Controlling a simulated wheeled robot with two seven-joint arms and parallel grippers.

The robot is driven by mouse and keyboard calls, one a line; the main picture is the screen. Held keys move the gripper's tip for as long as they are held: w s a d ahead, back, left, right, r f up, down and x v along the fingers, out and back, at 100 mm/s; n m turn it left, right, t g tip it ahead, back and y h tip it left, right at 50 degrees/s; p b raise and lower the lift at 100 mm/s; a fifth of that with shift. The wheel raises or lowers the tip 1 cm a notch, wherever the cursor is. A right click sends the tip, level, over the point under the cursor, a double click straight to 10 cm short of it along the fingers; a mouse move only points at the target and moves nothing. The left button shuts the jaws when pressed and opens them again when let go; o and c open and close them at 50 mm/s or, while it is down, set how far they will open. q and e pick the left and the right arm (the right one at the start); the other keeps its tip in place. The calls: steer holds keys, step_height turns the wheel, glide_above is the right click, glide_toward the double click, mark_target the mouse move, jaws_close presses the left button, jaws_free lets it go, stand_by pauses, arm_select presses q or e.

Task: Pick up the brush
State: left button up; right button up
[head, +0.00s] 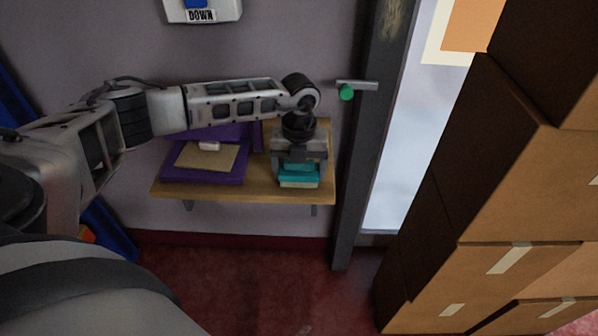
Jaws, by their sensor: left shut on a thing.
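The brush (298,181) looks like a teal block with a pale cream lower edge, at the right end of a small wooden wall shelf. My left arm reaches in from the left, and its gripper (299,164) points down over the brush. The gripper is shut on the brush, and its body hides the upper part. I cannot tell whether the brush still touches the shelf. My right gripper is not in view.
An open purple case (203,177) with a tan panel and a small pale block sits left on the wooden shelf (225,192). A dark door frame (372,130) with a green-tipped handle (347,92) stands close to the right. Stacked cardboard boxes (480,190) fill the far right.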

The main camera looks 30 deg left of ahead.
arm_select(q)
steer(key=shift+r, duration=0.55)
steer(key=s+d+r+b, duration=0.2)
steer(key=s+d+r, duration=0.7)
steer(key=r, duration=0.3)
steer(key=shift+s+d+b, duration=0.3)
steer(key=shift+d, duration=0.3)
steer(key=shift+o, duration=0.9)
